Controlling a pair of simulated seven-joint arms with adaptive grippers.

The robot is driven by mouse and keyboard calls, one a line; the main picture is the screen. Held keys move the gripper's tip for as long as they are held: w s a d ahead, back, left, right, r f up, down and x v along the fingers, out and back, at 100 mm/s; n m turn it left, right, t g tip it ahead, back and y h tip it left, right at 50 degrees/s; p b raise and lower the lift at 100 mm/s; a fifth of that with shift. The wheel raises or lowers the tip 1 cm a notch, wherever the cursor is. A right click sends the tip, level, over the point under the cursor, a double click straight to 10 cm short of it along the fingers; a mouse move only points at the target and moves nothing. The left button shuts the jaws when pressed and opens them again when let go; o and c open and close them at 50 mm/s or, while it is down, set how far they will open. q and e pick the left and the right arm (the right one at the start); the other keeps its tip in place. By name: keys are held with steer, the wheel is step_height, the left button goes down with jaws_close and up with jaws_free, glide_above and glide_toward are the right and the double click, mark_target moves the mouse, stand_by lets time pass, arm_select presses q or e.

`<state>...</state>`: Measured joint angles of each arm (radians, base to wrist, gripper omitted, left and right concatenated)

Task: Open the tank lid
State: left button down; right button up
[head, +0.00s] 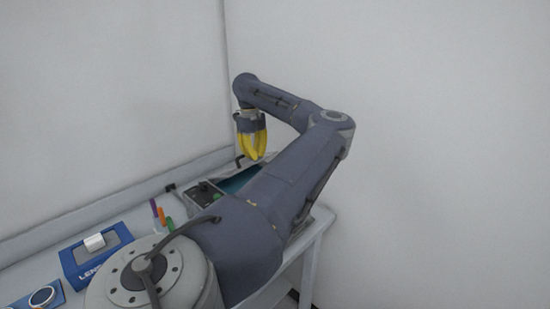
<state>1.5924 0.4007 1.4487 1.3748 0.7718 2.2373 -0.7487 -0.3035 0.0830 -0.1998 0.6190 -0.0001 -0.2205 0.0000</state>
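My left gripper (253,156) hangs fingers-down above the far end of the bench, with its yellow fingers close together. Nothing shows held in it, but from this angle I cannot tell whether it is open or shut. A teal surface (238,181) shows below it, mostly hidden behind my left arm. I cannot make out a tank or its lid for certain. My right gripper is not in view.
A control box (203,193) with a green knob sits on the light bench. Purple, orange (161,216) and green markers lie nearer. A blue lens box (97,253) holds a white cylinder. A round dial (42,297) is at lower left. Walls stand behind and right.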

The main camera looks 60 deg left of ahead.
arm_select(q)
steer(key=s+a+r, duration=0.2)
steer(key=a, duration=0.5)
steer(key=s+a+r, duration=0.2)
steer(key=a+r, duration=0.1)
steer(key=a, duration=0.5)
steer(key=shift+s+r, duration=0.3)
steer(key=shift+r, duration=0.05)
